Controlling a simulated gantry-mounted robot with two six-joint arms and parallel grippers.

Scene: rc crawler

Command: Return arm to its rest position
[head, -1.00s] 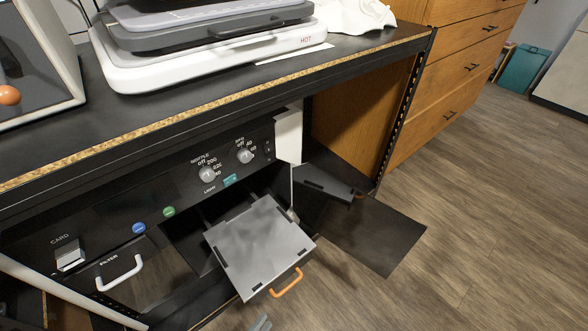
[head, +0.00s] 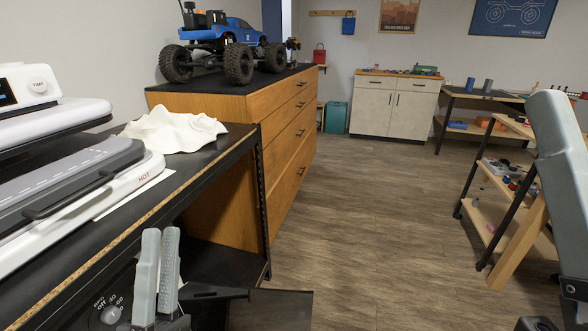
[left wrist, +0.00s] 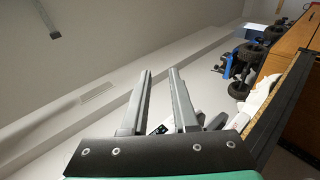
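My left gripper (head: 160,242) is at the bottom left of the head view, its two grey fingers pointing up in front of the workbench. In the left wrist view my left gripper (left wrist: 161,72) shows a clear gap between its fingers and nothing in it. The fingers appear clear of the bench.
The black workbench (head: 222,144) carries the white HOT press (head: 135,184) and a white cloth (head: 174,129). A blue crawler truck (head: 232,38) stands on the wooden drawer cabinet (head: 285,130). A wooden rack (head: 478,207) stands right. The middle floor is clear.

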